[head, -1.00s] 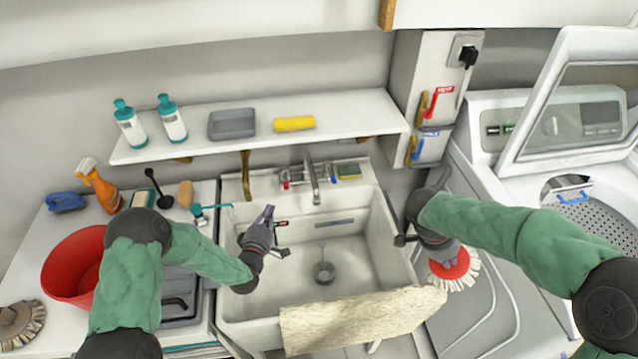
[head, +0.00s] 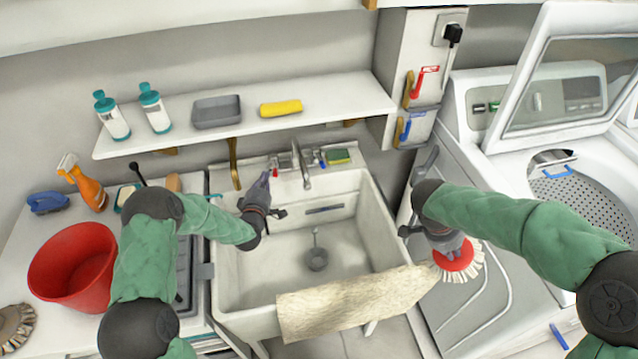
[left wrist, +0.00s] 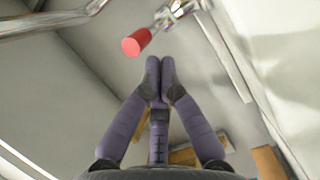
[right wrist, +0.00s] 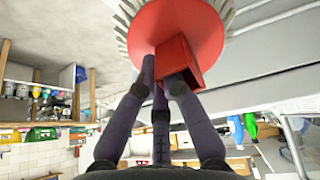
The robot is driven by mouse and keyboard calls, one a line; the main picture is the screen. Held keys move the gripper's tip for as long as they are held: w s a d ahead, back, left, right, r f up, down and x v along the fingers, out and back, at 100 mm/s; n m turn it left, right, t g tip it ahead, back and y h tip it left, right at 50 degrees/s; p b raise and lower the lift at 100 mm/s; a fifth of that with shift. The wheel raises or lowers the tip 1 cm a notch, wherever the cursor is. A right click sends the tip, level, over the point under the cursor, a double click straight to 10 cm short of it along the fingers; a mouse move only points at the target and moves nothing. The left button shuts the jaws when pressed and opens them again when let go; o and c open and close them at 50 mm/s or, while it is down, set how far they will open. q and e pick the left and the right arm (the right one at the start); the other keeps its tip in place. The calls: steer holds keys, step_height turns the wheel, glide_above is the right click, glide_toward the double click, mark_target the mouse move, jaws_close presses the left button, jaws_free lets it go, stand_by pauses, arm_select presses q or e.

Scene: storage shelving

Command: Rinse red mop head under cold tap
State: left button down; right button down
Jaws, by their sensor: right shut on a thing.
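The red mop head (head: 457,259), a red disc with a pale fringe, hangs from my right gripper (head: 452,242), right of the sink (head: 228,280). In the right wrist view the fingers grip its red square socket (right wrist: 178,62). The chrome tap (head: 300,165) stands at the sink's back, with a red-marked handle (head: 274,170) on the left and a blue-marked handle (head: 321,159) on the right. My left gripper (head: 264,180) is empty, fingertips together, just in front of the red-marked handle. That red end (left wrist: 136,43) is beyond the fingertips in the left wrist view, apart from them.
A beige cloth (head: 350,305) drapes over the sink's front edge. A red bucket (head: 75,265) stands at left. A shelf (head: 340,100) overhangs the sink's back. An open washing machine (head: 570,190) is at right.

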arm_select(q)
steer(key=shift+w, duration=0.3)
steer(key=shift+d+b, duration=0.5)
steer(key=shift+d, duration=0.3)
steer(key=shift+d+f, duration=0.1)
steer(key=shift+f, duration=0.05)
